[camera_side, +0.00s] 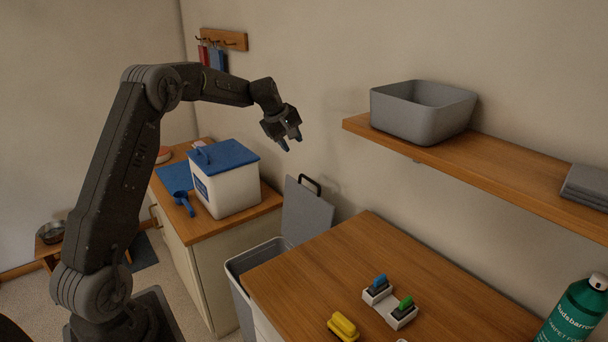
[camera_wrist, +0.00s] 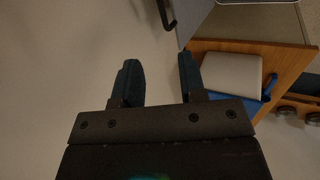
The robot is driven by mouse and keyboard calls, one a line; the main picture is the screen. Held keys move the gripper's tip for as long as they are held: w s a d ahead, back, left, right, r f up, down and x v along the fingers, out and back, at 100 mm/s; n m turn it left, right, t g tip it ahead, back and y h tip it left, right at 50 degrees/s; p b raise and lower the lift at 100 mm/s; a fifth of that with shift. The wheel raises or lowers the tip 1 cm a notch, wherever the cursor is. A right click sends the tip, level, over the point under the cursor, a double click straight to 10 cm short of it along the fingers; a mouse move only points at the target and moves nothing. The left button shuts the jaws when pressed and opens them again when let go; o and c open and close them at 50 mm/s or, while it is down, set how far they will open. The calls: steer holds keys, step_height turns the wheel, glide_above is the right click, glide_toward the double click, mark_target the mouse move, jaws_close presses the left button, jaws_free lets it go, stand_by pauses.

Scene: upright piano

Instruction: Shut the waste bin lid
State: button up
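The waste bin (camera_side: 241,277) is a grey bin standing on the floor in the gap between the white cabinet and the wooden counter. Its grey lid (camera_side: 306,212) stands open, raised upright at the back near the wall, with a black handle (camera_side: 311,183) at its top. In the wrist view, a black handle (camera_wrist: 168,14) and a grey panel (camera_wrist: 193,18), which look like the lid's, show at the top edge. My gripper (camera_side: 291,141) is open and empty in the air above the lid, apart from it. Its two fingers (camera_wrist: 158,68) are spread in the wrist view.
A white container with a blue lid (camera_side: 222,153) and a blue scoop (camera_side: 183,202) are on the cabinet left of the bin. The counter (camera_side: 350,260) lies to the right. A wall shelf (camera_side: 480,170) holding a grey tub (camera_side: 420,112) juts out at right.

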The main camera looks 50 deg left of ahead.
mark_target(306, 177)
steer(key=shift+n, duration=0.5)
steer(key=x, duration=0.5)
steer(key=a+x, duration=0.1)
steer(key=x, duration=0.4)
steer(key=a+x, duration=0.1)
steer(key=x, duration=0.4)
steer(key=shift+w+f, duration=0.1)
steer(key=shift+f, duration=0.15)
jaws_close()
